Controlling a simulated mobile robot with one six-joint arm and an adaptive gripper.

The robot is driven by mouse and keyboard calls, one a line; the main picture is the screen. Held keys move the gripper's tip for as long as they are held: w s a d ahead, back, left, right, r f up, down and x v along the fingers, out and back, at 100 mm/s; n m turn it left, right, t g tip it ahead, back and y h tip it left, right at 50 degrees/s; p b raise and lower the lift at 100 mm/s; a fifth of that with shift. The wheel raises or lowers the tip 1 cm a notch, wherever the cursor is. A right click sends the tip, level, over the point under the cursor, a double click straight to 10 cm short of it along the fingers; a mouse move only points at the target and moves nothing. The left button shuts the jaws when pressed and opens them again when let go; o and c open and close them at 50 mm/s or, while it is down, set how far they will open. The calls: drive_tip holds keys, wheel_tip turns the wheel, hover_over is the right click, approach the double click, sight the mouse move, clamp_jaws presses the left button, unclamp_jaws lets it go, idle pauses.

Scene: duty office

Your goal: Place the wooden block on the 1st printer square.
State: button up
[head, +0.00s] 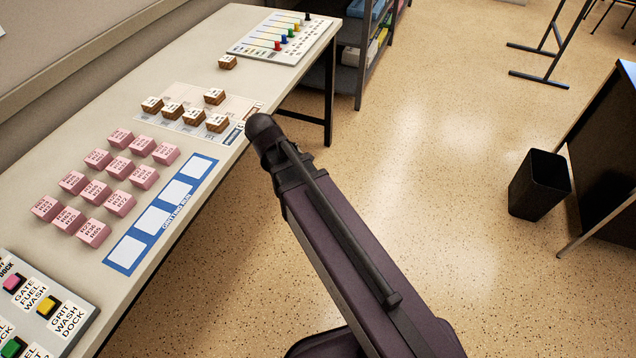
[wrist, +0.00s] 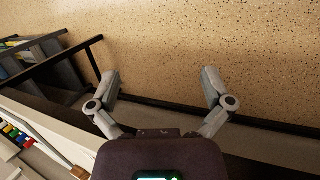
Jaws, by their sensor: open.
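Several wooden blocks with white labelled tops stand on the desk in the head view. One wooden block (head: 228,62) stands alone towards the back; the others, such as a front one (head: 217,123), are grouped on a white printed sheet (head: 238,106). The labels are too small to read, and I cannot tell which place is the 1st printer square. My gripper (wrist: 160,78) shows in the wrist view, open and empty, with speckled floor and a dark desk edge behind its fingers. No wooden block shows between them.
On the desk (head: 18,192) are several pink blocks (head: 95,191), a blue strip (head: 125,255) with white squares, a button panel (head: 45,312) and a slider board (head: 262,52). A shelf (head: 345,58) stands beyond. A black bin (head: 540,184) stands right; floor between is clear.

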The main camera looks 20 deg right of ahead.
drive_tip(key=s+d+f+m+g+y, duration=0.1)
drive_tip(key=s+d+m+y, duration=0.3)
drive_tip(key=s+m, duration=0.3)
drive_tip(key=shift+s+d+f+m+g, duration=0.35)
drive_tip(key=shift+d+m, duration=0.4)
drive_tip(key=shift+m, duration=0.45)
